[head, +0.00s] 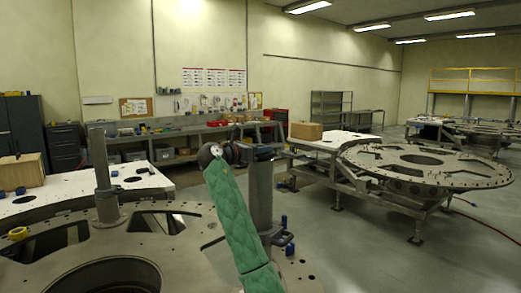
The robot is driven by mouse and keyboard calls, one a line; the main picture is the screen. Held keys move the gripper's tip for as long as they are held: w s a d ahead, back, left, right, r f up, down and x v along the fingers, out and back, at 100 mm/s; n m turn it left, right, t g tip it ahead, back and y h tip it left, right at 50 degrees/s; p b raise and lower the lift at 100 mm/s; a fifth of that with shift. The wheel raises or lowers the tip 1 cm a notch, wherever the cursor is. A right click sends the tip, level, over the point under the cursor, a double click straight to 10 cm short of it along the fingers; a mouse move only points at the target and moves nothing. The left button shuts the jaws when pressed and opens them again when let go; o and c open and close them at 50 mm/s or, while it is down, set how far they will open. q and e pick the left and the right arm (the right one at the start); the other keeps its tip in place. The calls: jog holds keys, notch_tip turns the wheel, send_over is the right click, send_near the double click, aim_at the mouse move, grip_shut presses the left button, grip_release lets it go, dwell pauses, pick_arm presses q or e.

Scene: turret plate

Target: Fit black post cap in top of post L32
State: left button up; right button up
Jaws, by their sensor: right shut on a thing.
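My right arm, in a green sleeve, comes up from the bottom centre. My right gripper (248,153) is at the top of the nearer grey post (261,204), just left of and against its upper end in the picture. The gripper is shut on a small dark thing, which looks like the black post cap; the dark jaws mostly hide it. I cannot tell whether the cap is in the post's top or above it. A second grey post (101,175) stands upright on the turret plate (165,245) at left. No post label is readable. My left gripper is not in view.
A yellow ring (18,233) lies on the plate's left edge. Small blue parts (290,249) sit near the nearer post's base. Another turret plate (425,163) on a stand is at right. A cardboard box (306,131) sits behind. Open floor lies at lower right.

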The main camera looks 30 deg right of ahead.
jog(key=shift+f, duration=0.55)
dwell(0.6)
jog(key=o, duration=0.8)
jog(key=shift+s+a, duration=0.2)
jog(key=shift+a, duration=1.65)
jog(key=shift+s+a, duration=0.25)
jog(key=shift+a, duration=1.55)
jog(key=shift+s+a, duration=0.2)
jog(key=shift+a, duration=1.65)
